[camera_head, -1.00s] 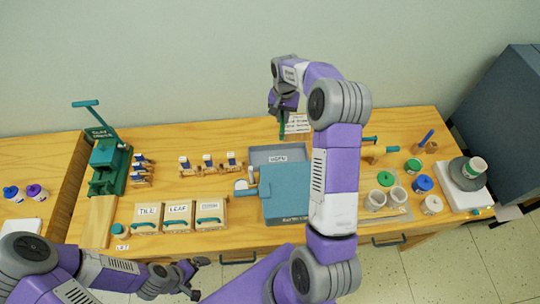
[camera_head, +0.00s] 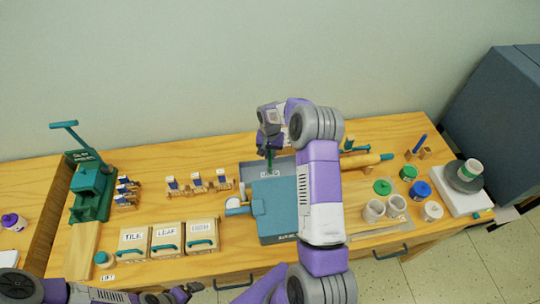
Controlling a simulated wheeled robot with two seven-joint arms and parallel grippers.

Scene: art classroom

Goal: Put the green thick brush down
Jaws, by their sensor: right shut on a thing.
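My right gripper (camera_head: 269,144) is shut on the green brush (camera_head: 270,157), which hangs roughly upright below the fingers. The brush is over the open grey-blue tray (camera_head: 247,172) behind the blue box (camera_head: 275,207). I cannot tell whether its lower end touches the tray floor. My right arm hides the right part of the tray. My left gripper (camera_head: 184,293) is low at the bottom edge, in front of the table, small and partly cut off.
Lidded boxes (camera_head: 166,240) labelled tile and leaf stand left of the blue box. A green press (camera_head: 92,190) stands farther left. Pots (camera_head: 374,210), jars (camera_head: 420,189) and a rolling pin (camera_head: 366,160) are at the right.

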